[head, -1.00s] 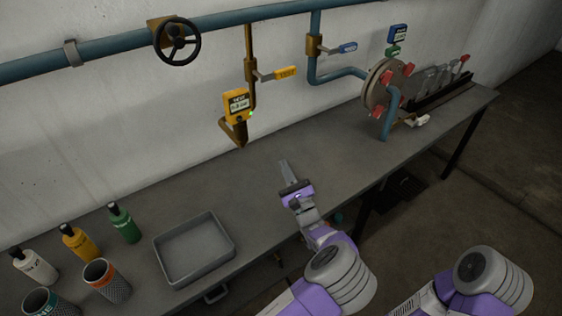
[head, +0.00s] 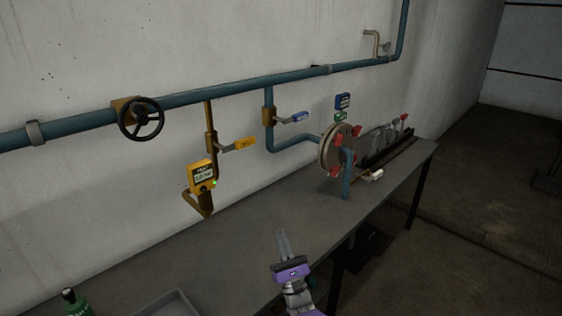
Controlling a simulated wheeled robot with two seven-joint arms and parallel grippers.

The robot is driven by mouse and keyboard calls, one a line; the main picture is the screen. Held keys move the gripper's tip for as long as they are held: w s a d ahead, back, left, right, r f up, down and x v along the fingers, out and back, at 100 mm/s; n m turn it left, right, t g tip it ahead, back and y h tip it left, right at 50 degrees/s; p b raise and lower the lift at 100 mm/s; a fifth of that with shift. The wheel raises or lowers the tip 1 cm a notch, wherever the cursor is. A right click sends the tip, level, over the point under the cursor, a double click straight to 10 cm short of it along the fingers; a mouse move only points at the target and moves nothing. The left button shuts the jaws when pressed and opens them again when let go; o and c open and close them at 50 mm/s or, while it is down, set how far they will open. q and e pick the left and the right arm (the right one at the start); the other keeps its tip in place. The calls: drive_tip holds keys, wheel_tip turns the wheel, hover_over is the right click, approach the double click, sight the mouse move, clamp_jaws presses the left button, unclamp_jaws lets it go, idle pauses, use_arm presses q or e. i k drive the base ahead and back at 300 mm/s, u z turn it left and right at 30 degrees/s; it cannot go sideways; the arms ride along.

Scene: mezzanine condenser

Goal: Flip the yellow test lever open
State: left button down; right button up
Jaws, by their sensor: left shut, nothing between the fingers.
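The yellow test lever (head: 245,143) sticks out to the right, about level, from a brass valve (head: 211,142) on a thin vertical pipe under the blue wall pipe. A yellow meter (head: 202,176) with a small display and a green light hangs below it on the same pipe. My left gripper (head: 283,244) is shut and empty, over the bench's front part, below and to the right of the lever and well apart from it. My right gripper is not in view.
A blue lever (head: 295,118) sits on the neighbouring pipe to the right. A round flange with red clamps (head: 338,149) stands farther right above the grey bench (head: 150,255). A black handwheel (head: 141,119) is at left. A green bottle (head: 76,303) and tray (head: 170,303) are at the front left.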

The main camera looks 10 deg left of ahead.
sight(241, 143)
drive_tip(key=z, duration=0.45)
drive_tip(key=k, duration=0.5)
drive_tip(key=z, duration=0.65)
drive_tip(key=i, duration=0.85)
drive_tip(key=u, duration=0.9)
drive_tip(key=i, duration=0.9)
drive_tip(key=u, duration=0.95)
